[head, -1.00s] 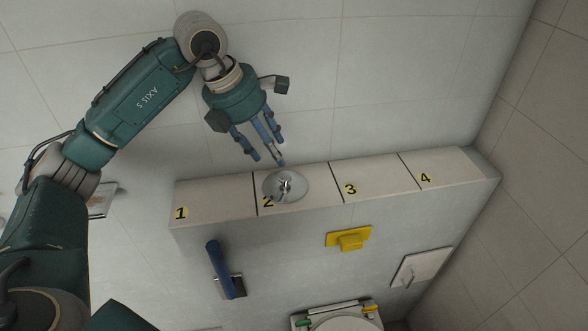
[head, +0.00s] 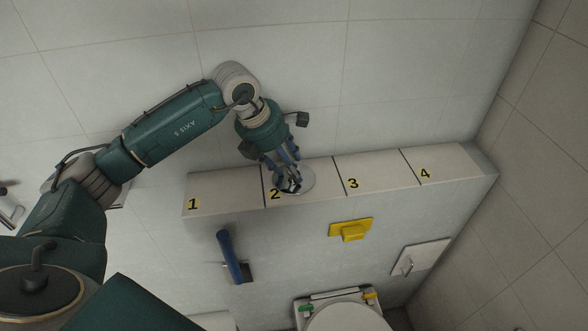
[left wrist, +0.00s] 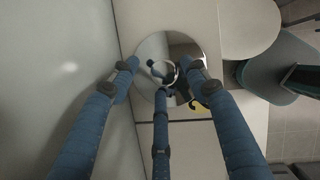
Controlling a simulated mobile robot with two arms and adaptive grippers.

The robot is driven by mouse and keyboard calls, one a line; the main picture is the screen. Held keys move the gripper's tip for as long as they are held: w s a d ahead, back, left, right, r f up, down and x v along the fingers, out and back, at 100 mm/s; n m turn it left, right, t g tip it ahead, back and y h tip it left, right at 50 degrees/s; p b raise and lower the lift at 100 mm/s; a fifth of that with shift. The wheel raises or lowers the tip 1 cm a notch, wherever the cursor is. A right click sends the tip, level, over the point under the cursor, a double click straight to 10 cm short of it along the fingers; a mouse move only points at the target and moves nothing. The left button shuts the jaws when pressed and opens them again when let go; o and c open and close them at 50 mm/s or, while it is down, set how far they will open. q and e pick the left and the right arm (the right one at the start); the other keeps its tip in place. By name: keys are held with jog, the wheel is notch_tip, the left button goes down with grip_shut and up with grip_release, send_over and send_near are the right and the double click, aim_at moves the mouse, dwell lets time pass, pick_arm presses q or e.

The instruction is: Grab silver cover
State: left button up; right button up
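The silver cover (head: 307,180) is a round, shiny disc with a knob in its middle. It lies on section 2 of the ledge (head: 225,197). My left gripper (head: 286,182) is over it, pointing down, its blue fingers hiding part of the disc and the knob. In the left wrist view the silver cover (left wrist: 150,47) lies beneath the left gripper (left wrist: 163,78). Its fingers are spread around the ring-like knob, with gaps visible at the sides. My right gripper is not in view.
The ledge has sections numbered 1 to 4; 1, 3 and 4 are bare. Below it on the wall are a blue-handled tool (head: 229,257), a yellow fixture (head: 350,230) and a white plate (head: 421,257). A toilet (head: 346,316) stands at the bottom.

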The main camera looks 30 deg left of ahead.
pick_arm(q)
jog(key=shift+s+d+r, duration=0.45)
jog(key=shift+s+d, duration=0.1)
grip_shut()
jog(key=shift+w+a+f, duration=0.2)
jog(key=shift+w+a, duration=0.05)
